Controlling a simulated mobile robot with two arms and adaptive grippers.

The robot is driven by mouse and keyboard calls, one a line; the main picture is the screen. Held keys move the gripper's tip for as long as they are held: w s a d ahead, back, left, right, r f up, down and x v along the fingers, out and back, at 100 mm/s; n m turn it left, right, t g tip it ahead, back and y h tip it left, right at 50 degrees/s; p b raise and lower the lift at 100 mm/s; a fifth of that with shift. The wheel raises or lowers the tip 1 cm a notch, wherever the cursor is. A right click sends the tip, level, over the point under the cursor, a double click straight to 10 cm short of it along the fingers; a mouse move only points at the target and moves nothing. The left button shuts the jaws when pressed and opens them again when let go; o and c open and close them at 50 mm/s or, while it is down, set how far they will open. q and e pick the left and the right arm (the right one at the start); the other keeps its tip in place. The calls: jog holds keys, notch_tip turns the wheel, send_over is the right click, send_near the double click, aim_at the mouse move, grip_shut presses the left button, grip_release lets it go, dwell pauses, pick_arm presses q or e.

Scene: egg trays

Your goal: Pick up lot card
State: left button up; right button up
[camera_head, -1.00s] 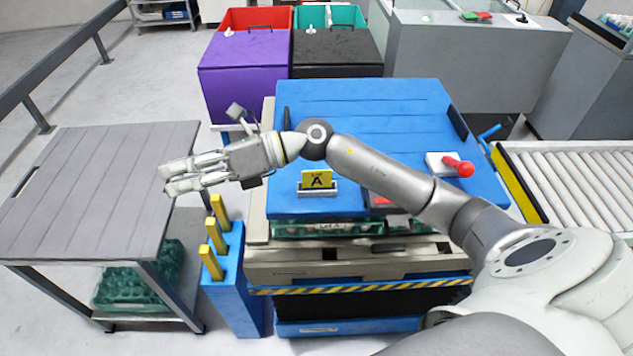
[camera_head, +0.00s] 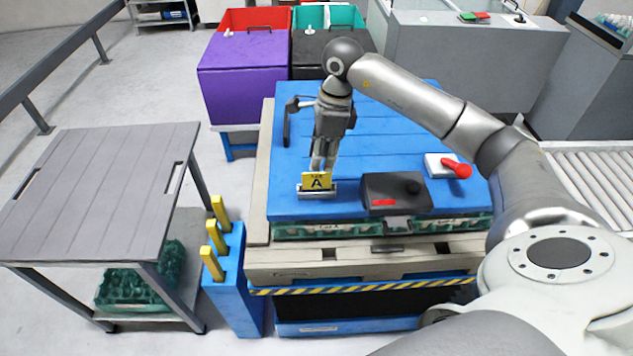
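The lot card (camera_head: 317,181) is a small yellow card with a black "A". It stands upright in a metal holder (camera_head: 317,192) on the front left part of the blue top (camera_head: 400,150). My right gripper (camera_head: 321,168) points down directly behind the card, with its fingertips at the card's upper edge. The fingertips are small and partly hidden by the card, so I cannot tell whether they are open or touching it. My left gripper is not in view.
A black box (camera_head: 396,192) and a white block with a red knob (camera_head: 449,166) stand right of the card. A grey table (camera_head: 95,185) is at left, with yellow-topped posts (camera_head: 213,236) beside it. Purple (camera_head: 243,75) and black bins stand behind.

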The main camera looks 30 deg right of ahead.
aim_at(316, 176)
jog(key=shift+a+f, duration=0.1)
jog(key=shift+f, duration=0.65)
jog(key=shift+a+f+p, duration=0.1)
jog(key=shift+f+p, duration=0.2)
jog(key=shift+p, duration=0.1)
jog(key=f, duration=0.1)
jog(key=f+p, duration=0.1)
jog(key=f, duration=0.1)
jog(key=shift+w+a+f+p, duration=0.2)
jog(key=shift+a+f+p, duration=0.1)
jog(key=shift+p, duration=0.1)
jog(key=shift+w+f, duration=0.1)
jog(key=shift+f, duration=0.35)
grip_shut()
